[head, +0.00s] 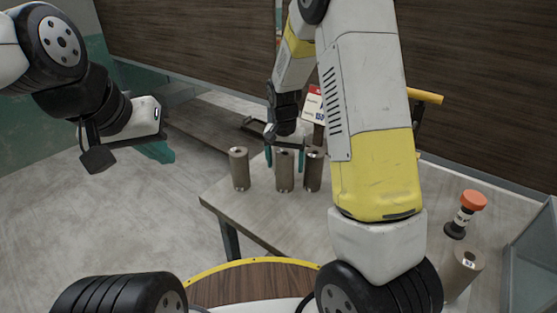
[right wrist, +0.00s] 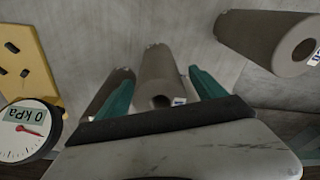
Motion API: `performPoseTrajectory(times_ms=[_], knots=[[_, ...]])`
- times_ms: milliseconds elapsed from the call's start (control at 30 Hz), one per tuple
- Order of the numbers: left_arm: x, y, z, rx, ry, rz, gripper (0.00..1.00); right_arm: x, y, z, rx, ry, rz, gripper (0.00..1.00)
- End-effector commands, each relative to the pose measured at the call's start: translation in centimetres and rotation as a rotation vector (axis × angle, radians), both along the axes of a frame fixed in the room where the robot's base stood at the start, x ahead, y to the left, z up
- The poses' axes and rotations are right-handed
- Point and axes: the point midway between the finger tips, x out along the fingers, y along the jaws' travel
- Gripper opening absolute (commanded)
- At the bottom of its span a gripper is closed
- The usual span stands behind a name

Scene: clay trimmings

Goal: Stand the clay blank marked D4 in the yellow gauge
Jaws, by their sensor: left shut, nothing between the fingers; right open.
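Three upright brown-grey clay cylinders stand close together on the table: a left one (head: 239,170), a middle one (head: 285,172) and a right one (head: 314,170). No D4 mark is readable on them. My right gripper (head: 285,156) is open, its teal fingers on either side of the middle cylinder. In the right wrist view a cylinder (right wrist: 160,75) with a small label lies between the fingers; contact cannot be told. A yellow slotted piece (right wrist: 32,55), perhaps the gauge, shows at the left there. My left gripper (head: 160,152) is shut and empty, left of the table.
A red and white card (head: 313,103) is behind the cylinders. A round dial reading 0 kPa (right wrist: 28,128) is beside the yellow piece. The table's (head: 265,212) front left is clear.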

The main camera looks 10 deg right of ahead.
Motion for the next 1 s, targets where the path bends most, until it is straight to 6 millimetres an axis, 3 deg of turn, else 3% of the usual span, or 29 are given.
performPoseTrajectory(times_ms=[100, 333, 733, 1000], knots=[[0.00, 0.00, 0.00, 0.000, 0.000, 0.000, 0.00, 0.10, -0.04, -0.97, 0.000, 0.000, 0.000, 0.79], [0.00, 0.00, 0.00, 0.000, 0.000, 0.000, 0.00, 0.12, -0.03, -1.05, 0.001, -0.001, 0.000, 0.79], [0.00, 0.00, 0.00, 0.000, 0.000, 0.000, 0.00, 0.13, -0.04, -1.02, 0.001, -0.001, 0.000, 0.03], [0.00, 0.00, 0.00, 0.000, 0.000, 0.000, 0.00, 0.19, -0.03, -0.94, 0.001, -0.003, 0.000, 0.00]])
